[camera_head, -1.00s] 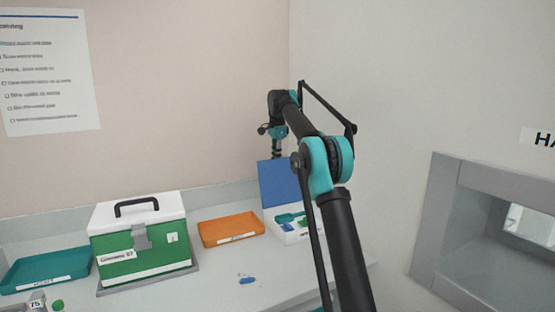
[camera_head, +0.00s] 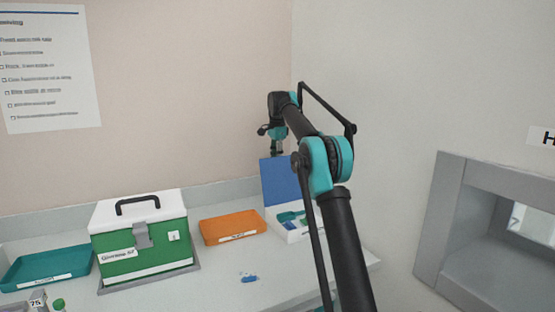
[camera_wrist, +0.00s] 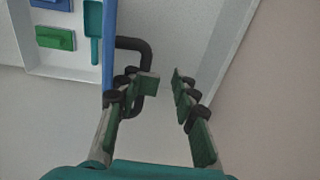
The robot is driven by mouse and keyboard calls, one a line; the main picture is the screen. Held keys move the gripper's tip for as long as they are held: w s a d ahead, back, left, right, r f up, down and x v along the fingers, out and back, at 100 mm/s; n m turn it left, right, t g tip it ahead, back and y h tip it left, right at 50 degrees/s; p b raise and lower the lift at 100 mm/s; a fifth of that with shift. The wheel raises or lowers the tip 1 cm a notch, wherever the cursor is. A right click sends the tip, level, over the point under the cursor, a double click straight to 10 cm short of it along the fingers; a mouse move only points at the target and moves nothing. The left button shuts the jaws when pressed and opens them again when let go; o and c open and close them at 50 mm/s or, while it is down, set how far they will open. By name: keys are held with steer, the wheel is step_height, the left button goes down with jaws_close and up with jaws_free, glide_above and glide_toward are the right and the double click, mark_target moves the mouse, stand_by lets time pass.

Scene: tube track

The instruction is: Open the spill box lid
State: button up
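The spill box (camera_head: 292,233) is a white box at the right back of the counter. Its blue lid (camera_head: 281,182) stands raised, close to upright. In the wrist view the lid (camera_wrist: 109,45) shows edge-on, with a black loop handle (camera_wrist: 135,44) on its outer side. The open box shows a teal scoop (camera_wrist: 93,30) and green and blue items inside. My gripper (camera_wrist: 163,82) is open beside the lid's outer face. Its left finger overlaps the handle in the picture; I cannot tell if they touch. The right finger is apart from it. In the head view the gripper shows small above the lid.
A green case with white lid (camera_head: 142,243) stands left on the counter. An orange tray (camera_head: 233,228) lies between it and the spill box; a teal tray (camera_head: 47,268) lies far left. A small blue item (camera_head: 249,279) lies in front. A grey wall opening (camera_head: 475,230) is at right.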

steer(key=shift+w+a+f, duration=0.1)
steer(key=shift+f, duration=0.2)
step_height(320, 180, up, 8)
steer(key=shift+s+d, duration=0.2)
steer(key=shift+s, duration=0.2)
stand_by(0.5)
steer(key=shift+s, duration=0.1)
